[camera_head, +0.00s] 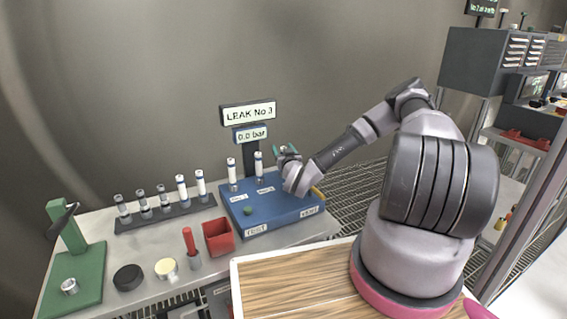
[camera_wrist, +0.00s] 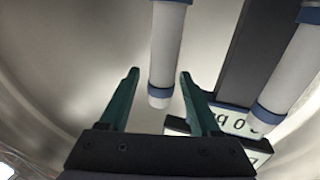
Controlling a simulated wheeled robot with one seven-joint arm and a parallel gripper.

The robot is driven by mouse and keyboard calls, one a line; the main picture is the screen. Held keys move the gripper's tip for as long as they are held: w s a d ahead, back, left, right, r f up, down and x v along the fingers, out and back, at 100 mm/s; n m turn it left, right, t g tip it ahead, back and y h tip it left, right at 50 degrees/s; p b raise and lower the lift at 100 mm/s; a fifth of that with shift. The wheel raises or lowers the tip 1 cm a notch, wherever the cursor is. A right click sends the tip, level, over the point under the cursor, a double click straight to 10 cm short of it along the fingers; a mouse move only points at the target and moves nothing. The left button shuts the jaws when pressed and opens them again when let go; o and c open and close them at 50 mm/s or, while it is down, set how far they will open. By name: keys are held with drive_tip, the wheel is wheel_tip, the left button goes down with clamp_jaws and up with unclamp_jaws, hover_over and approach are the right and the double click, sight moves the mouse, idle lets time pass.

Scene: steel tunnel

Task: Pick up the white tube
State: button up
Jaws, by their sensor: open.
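My gripper (camera_head: 285,150) is open over the right part of the blue test box (camera_head: 275,209), its teal fingers spread. In the wrist view my gripper (camera_wrist: 158,75) has a white tube (camera_wrist: 166,50) with blue bands showing between its two fingers, with a gap on each side. The tube's end reaches between the fingers in the picture; I cannot tell its depth.
A dark rack (camera_head: 166,216) holds several upright tubes, white and grey. A leak sign (camera_head: 248,113) stands behind the box. A red bin (camera_head: 218,237), a red-handled tool (camera_head: 190,242), a black disc (camera_head: 128,277) and a green stand (camera_head: 75,270) are on the bench.

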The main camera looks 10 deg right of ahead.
drive_tip(key=shift+w, duration=0.75)
clamp_jaws()
